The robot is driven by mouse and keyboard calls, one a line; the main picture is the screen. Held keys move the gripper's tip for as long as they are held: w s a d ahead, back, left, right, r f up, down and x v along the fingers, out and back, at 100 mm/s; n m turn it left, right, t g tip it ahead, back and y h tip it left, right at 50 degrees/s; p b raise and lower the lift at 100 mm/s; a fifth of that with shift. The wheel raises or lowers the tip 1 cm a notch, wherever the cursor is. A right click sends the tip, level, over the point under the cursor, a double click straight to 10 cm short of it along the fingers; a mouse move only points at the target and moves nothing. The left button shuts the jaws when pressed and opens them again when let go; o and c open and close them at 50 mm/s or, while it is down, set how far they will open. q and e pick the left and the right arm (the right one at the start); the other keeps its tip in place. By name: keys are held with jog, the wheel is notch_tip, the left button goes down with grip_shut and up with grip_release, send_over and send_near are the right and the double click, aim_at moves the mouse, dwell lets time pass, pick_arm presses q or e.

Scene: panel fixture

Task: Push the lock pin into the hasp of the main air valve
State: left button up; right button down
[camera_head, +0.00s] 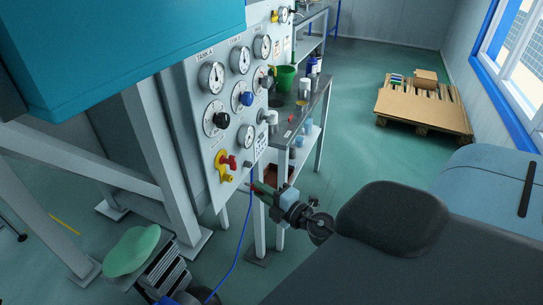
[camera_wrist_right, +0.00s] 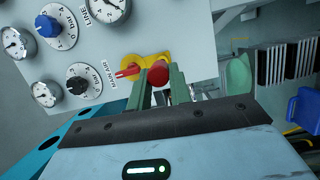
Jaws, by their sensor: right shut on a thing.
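The main air valve (camera_head: 226,167) is on the lower part of the panel, with a yellow body and a red handle. In the right wrist view the valve (camera_wrist_right: 132,62) is just beyond my fingertips, beside the "MAIN AIR" label. My right gripper (camera_head: 259,188) is to the right of the valve in the head view, apart from it. In the right wrist view my right gripper (camera_wrist_right: 160,82) has its green fingers shut on a red lock pin (camera_wrist_right: 158,72). The pin overlaps the yellow valve there; I cannot tell whether they touch. The hasp is not clearly distinguishable. My left gripper is not in view.
The panel (camera_head: 205,130) carries several gauges and a blue knob (camera_head: 246,99). A grey bench (camera_head: 312,103) with a green bucket (camera_head: 286,78) stands behind it. A blue hose (camera_head: 236,245) hangs below the panel. A pallet (camera_head: 425,108) lies far right; the floor between is clear.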

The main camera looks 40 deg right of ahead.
aim_at(255, 190)
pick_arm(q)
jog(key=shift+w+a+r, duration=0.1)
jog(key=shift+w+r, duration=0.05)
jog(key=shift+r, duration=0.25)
pick_arm(e)
jog(key=shift+w+a, duration=0.3)
jog(key=shift+w, duration=0.4)
jog(key=shift+w+a, duration=0.3)
jog(key=shift+w, duration=0.4)
pick_arm(q)
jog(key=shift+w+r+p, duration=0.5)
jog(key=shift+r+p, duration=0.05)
jog(key=shift+p, duration=0.05)
dwell(0.4)
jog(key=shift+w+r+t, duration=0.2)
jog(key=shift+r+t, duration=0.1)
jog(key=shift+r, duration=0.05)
pick_arm(e)
jog(key=shift+w+a+r, duration=0.1)
jog(key=shift+w+a, duration=0.25)
jog(key=shift+w, duration=0.45)
jog(key=shift+w+a, duration=0.3)
jog(key=shift+w, duration=0.45)
jog(key=c, duration=1.2)
grip_release()
